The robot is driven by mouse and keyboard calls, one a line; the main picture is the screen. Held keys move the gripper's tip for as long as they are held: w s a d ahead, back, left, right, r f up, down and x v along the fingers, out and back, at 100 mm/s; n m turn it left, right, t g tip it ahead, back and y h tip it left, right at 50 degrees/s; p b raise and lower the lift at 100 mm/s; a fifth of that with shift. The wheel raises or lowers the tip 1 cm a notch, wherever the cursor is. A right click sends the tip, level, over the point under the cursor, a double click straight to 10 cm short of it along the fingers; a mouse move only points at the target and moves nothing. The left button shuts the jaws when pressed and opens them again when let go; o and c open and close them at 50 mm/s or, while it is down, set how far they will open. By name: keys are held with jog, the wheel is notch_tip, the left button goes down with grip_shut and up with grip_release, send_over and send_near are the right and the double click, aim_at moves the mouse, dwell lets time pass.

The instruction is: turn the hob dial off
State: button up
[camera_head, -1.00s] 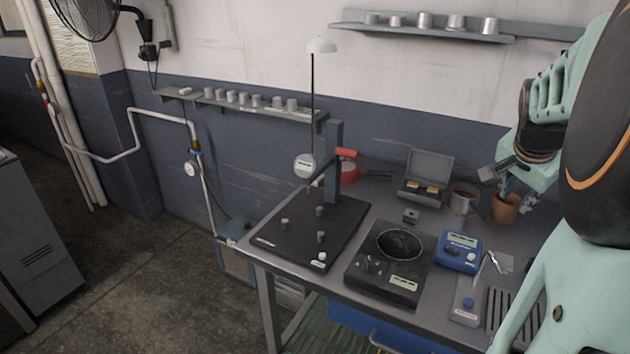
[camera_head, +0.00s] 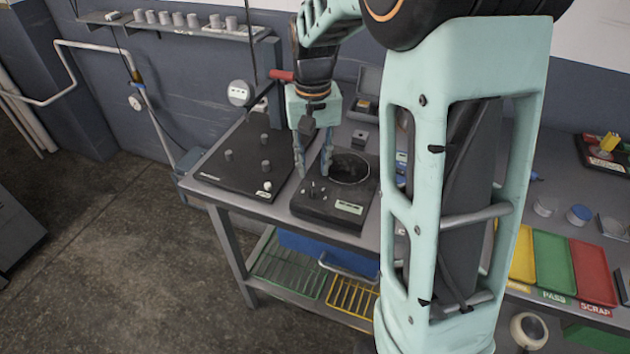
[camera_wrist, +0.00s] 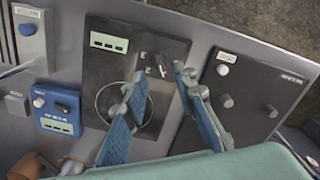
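The hob (camera_head: 327,210) is a dark square unit near the table's front edge, with a round ring, a small display and small controls. It also fills the middle of the wrist view (camera_wrist: 100,68). The hob dial (camera_wrist: 158,66) is a small knob with a light mark, near the ring; in the head view the controls (camera_head: 314,188) are small and hard to tell apart. My gripper (camera_head: 313,168) points down over the hob's left side. In the wrist view its two blue fingers (camera_wrist: 161,76) are apart, on either side of the dial area, with nothing between them.
A black board (camera_head: 215,168) with several small grey pegs lies left of the hob. A blue instrument (camera_wrist: 62,108) sits on the hob's other side. A grey block (camera_head: 359,138) stands behind it. Yellow, green and red trays (camera_head: 553,262) lie at right.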

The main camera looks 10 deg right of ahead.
aim_at(314, 187)
notch_tip(314, 187, down, 6)
jog(key=shift+f, duration=0.2)
grip_shut()
